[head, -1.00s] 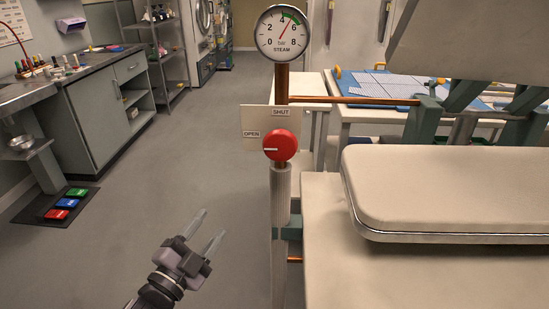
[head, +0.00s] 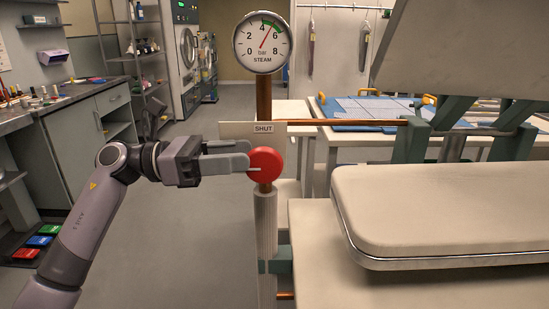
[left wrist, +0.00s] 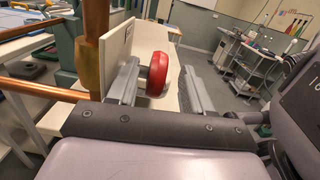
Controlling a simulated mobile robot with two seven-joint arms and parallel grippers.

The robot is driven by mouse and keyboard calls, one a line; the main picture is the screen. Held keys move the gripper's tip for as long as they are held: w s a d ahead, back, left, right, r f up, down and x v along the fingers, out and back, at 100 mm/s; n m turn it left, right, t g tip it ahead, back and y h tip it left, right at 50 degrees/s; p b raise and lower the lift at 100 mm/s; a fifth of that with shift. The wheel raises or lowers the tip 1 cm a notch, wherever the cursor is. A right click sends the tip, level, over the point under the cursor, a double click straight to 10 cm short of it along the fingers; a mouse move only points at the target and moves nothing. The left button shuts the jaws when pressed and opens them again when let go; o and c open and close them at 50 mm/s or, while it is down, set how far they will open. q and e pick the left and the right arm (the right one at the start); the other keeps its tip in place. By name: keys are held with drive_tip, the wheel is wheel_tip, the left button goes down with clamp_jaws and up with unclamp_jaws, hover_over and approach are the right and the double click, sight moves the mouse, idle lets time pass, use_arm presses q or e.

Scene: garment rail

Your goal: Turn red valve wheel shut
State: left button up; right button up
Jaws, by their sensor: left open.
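The red valve wheel (head: 266,163) sits on a grey post below a copper pipe. Its white mark points left. The label plate (head: 229,129) behind it shows SHUT above the wheel; the OPEN label is hidden behind my gripper. My left gripper (head: 249,154) reaches in from the left, open, its fingertips at the wheel's left edge in the head view. In the left wrist view the wheel (left wrist: 160,75) shows between the two spread fingers, nearer the left finger. I cannot tell if either touches it. My right gripper is not in view.
A steam gauge (head: 261,43) stands above the wheel, its needle between 4 and 6. A pressing board (head: 440,205) is at the right. A horizontal copper pipe (head: 350,122) runs right from the post. Open floor lies left of the post.

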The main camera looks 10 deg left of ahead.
sight(280, 156)
use_arm(q)
drive_tip(key=shift+m+g+y, duration=0.4)
drive_tip(key=d, duration=0.2)
drive_tip(key=w+d+p, duration=0.1)
drive_tip(key=d, duration=0.3)
drive_tip(key=shift+w+d+f, duration=0.15)
drive_tip(key=shift+w+d, duration=0.1)
drive_tip(key=shift+d, duration=0.1)
clamp_jaws()
